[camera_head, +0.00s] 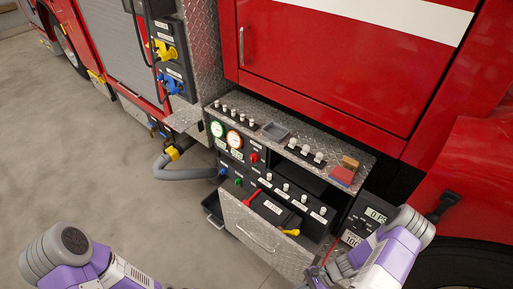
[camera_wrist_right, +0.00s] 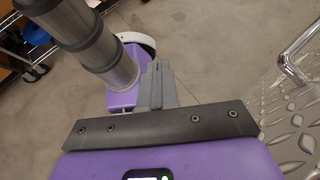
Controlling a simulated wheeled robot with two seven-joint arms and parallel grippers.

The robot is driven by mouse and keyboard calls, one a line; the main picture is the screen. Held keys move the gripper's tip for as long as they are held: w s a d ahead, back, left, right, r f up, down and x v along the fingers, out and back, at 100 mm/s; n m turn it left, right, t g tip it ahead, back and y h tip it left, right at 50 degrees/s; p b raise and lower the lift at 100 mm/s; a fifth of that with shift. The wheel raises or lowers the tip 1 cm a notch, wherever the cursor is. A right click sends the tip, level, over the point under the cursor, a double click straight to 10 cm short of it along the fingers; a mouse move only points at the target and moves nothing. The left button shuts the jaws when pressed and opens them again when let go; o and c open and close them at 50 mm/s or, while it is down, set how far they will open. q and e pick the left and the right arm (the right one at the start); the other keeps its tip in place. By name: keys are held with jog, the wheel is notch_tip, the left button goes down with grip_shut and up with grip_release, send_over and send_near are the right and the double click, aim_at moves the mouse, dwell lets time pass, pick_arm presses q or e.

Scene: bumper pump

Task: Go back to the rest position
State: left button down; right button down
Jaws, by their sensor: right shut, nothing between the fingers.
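My right gripper (camera_wrist_right: 158,75) is shut and empty in the right wrist view, its grey fingers together over bare concrete floor. My right arm (camera_head: 395,250) comes in at the lower right of the head view, beside the open drawer (camera_head: 262,240) of the pump panel. My left arm (camera_head: 75,262) shows at the lower left of the head view, over the floor and apart from the truck. Its gripper is out of the frame.
The red fire truck (camera_head: 325,65) fills the right side. The pulled-out diamond-plate drawer, with its handle, juts out close to my right arm and also shows in the right wrist view (camera_wrist_right: 296,120). A grey hose (camera_head: 180,174) hangs left of the panel. The floor (camera_head: 90,150) at left is clear.

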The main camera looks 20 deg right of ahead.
jog(key=w+a+r+n+h, duration=0.2)
jog(key=a+r+n+h, duration=0.15)
jog(key=a+n, duration=0.35)
jog(key=w+a+r+n+h, duration=0.2)
jog(key=a+n+h, duration=0.2)
jog(key=a+n, duration=0.35)
notch_tip(320, 180, down, 12)
jog(key=b, duration=1.2)
jog(key=shift+w+d, duration=0.25)
jog(key=shift+d, duration=0.1)
jog(key=shift+r+n+y, duration=0.1)
jog(key=shift+n+y, duration=0.15)
jog(key=shift+d, duration=0.1)
